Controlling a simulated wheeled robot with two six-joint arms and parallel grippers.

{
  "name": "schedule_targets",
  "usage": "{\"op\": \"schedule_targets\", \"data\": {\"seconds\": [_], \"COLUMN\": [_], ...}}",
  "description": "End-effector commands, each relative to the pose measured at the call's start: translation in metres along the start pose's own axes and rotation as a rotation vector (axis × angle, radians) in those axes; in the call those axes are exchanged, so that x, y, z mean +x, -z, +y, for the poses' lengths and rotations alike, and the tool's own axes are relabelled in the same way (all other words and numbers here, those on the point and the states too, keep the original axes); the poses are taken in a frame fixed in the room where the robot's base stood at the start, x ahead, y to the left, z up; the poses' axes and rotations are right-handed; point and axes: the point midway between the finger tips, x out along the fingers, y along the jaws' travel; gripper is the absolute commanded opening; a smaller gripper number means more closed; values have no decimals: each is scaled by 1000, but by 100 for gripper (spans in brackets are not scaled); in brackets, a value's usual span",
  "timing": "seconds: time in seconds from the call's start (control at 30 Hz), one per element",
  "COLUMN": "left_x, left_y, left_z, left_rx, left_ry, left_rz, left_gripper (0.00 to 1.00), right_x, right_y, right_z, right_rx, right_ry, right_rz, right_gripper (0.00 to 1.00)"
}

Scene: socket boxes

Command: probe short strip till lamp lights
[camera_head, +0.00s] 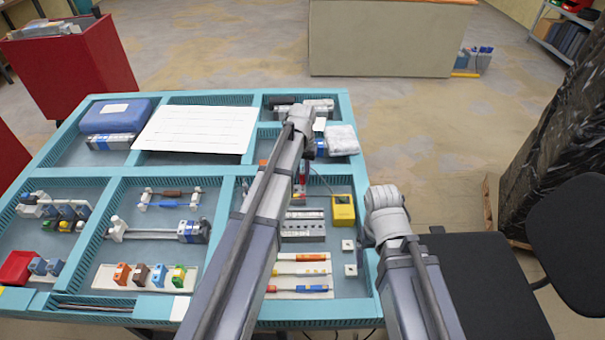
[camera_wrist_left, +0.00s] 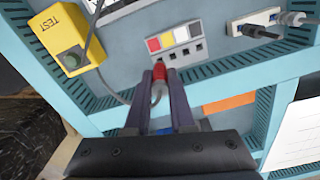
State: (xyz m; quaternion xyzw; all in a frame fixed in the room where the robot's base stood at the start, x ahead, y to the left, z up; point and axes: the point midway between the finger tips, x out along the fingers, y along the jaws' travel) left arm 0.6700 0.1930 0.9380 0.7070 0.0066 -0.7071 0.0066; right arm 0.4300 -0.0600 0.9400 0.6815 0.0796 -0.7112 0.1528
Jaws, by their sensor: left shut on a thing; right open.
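A short grey strip (camera_wrist_left: 175,45) with yellow, red, white and grey patches, each beside a dark socket, lies ahead of my left gripper in the left wrist view. My left gripper (camera_wrist_left: 160,78) is shut on a red probe (camera_wrist_left: 159,74) with a grey cable. The probe tip is hidden, so I cannot tell whether it touches the strip. In the head view the left gripper (camera_head: 301,182) is partly hidden by my arm. The yellow test box (camera_head: 343,210) also shows in the left wrist view (camera_wrist_left: 60,30); its round lamp (camera_wrist_left: 70,61) looks dark. My right gripper (camera_head: 368,238) is open, right of the box.
A white sheet (camera_head: 197,129) and a blue case (camera_head: 116,115) are at the back left. Teal walls divide the table.

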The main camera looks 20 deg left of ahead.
Motion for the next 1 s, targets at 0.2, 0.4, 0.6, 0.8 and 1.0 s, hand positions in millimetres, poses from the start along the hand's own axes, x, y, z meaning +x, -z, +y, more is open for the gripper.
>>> {"op": "schedule_targets", "data": {"seconds": [0.2, 0.4, 0.6, 0.8, 1.0], "left_x": [0, 0, 0, 3, 7], "left_y": [0, 0, 0, 0, 0], "left_z": [0, 0, 0, 0, 0], "left_rx": [0, 0, 0, 0, 0], "left_ry": [0, 0, 0, 0, 0], "left_rz": [0, 0, 0, 0, 0], "left_gripper": [0, 0, 0, 0, 0], "right_x": [0, 0, 0, 3, 6], "right_y": [0, 0, 0, 0, 0], "right_z": [0, 0, 0, 0, -1], "right_rx": [0, 0, 0, 0, 0], "right_ry": [0, 0, 0, 0, 0], "right_rz": [0, 0, 0, 0, 0], "right_gripper": [82, 82, 82, 82, 82]}}
